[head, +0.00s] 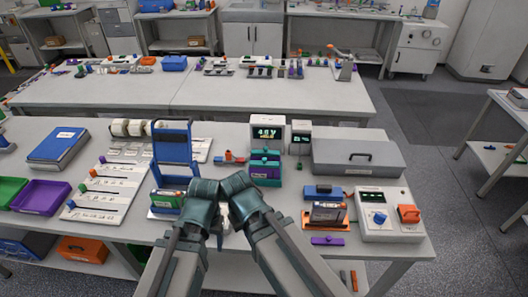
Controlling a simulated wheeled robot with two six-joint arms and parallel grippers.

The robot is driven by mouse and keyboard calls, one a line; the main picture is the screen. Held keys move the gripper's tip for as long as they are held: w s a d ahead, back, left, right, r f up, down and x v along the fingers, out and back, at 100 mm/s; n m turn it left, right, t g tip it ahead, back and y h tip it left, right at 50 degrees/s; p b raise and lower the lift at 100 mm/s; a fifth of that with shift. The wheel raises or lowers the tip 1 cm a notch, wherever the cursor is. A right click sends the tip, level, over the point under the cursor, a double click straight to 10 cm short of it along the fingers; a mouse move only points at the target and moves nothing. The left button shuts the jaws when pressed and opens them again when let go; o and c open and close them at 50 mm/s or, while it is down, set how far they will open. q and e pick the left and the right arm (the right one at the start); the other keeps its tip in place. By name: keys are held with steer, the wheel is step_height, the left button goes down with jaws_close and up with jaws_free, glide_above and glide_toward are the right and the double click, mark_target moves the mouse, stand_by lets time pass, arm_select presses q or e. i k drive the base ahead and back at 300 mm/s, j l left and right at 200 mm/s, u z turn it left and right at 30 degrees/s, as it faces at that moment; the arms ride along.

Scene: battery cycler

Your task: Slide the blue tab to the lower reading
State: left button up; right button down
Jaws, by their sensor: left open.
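A white board (98,195) with several labelled slide tracks lies at the left of the near table. Coloured tabs sit at the left ends of its tracks; the blue tab (71,204) is on the nearest track. The track readings are too small to read. A meter with a lit display (267,134) stands at the table's middle, and a smaller display (300,139) is beside it. My left gripper (222,217) is open near the table's front edge, right of the board and apart from it, partly hidden by my arms. My right gripper's fingers are hidden.
A blue upright frame (173,143) stands between the board and my arms. A purple tray (40,197) and blue binder (58,145) lie left of the board. A grey case (357,158) and white control box (388,214) stand at the right.

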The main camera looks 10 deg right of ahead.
mark_target(70, 203)
steer(key=j+u, duration=0.3)
steer(key=i+j+u, duration=0.15)
steer(key=j+u, duration=0.2)
steer(key=i+j+u, duration=0.15)
steer(key=j+u, duration=0.15)
steer(key=i+j+z, duration=0.6)
steer(key=z, duration=0.2)
